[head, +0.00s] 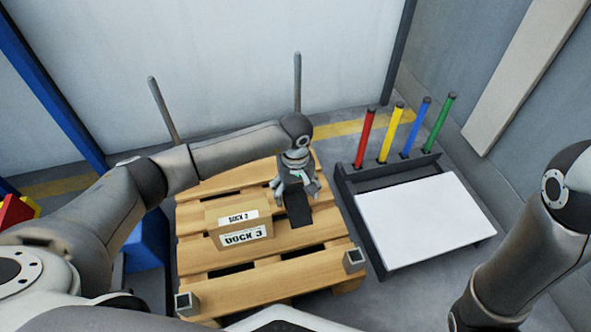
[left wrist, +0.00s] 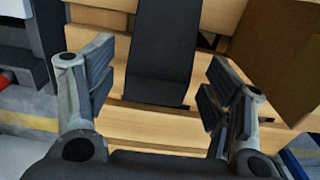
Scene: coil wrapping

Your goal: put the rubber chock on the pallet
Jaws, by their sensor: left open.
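The black rubber chock (head: 299,211) is on the wooden pallet (head: 215,306), right of a cardboard box, and looks to rest on the slats. My left gripper (head: 295,190) is right above and behind it, pointing down, and hides its far part. In the left wrist view the chock (left wrist: 162,48) lies between the open fingers of the gripper (left wrist: 157,86), with a gap on each side. The pallet slats (left wrist: 150,130) show under and around it. My right arm comes in at the right, but its gripper is out of the picture.
The cardboard box (head: 239,222), with DOCK labels, stands on the pallet close left of the chock. Metal posts stand at the pallet's corners. To the right is a dark rack with red, yellow, blue and green poles and a white panel (head: 418,220).

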